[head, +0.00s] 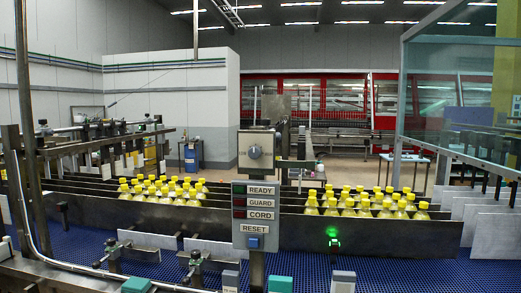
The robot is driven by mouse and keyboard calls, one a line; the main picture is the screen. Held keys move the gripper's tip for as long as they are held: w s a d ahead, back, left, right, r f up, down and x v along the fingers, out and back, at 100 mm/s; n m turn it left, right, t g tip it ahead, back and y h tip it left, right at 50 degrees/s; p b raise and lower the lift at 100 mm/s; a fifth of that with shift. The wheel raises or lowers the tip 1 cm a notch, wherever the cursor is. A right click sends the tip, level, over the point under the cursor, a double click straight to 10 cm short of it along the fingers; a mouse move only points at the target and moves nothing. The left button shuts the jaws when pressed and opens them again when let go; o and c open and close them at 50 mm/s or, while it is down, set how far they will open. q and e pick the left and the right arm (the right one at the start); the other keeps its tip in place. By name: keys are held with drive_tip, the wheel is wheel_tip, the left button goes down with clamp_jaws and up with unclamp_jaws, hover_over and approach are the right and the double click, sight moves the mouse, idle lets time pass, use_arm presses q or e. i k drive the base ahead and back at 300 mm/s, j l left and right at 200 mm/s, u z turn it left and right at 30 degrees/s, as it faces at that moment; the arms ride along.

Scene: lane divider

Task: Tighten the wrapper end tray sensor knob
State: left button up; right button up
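A grey box with a round dark knob (254,152) on its front stands on a post near the middle of the head view. A small sensor (333,241) with a glowing green light sits at the front wall of the lanes, right of the post. Clamp brackets with small dark knobs (112,243) stand at the lower left, and another such knob (195,255) is to their right. I cannot tell which knob is the tray sensor's, or whether any is loose. Neither of my grippers is in view.
A panel (254,216) with READY, GUARD, CORD and RESET labels stands in front of the lanes. Yellow-capped bottles (160,188) fill lanes on both sides of it. A blue conveyor belt (400,272) runs along the front. A glass guard (455,95) stands at right.

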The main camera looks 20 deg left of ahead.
sight(265, 122)
drive_tip(key=i+l+u, duration=0.2)
drive_tip(key=u, duration=0.2)
drive_tip(key=i+l+u, duration=0.2)
drive_tip(key=l+u, duration=0.2)
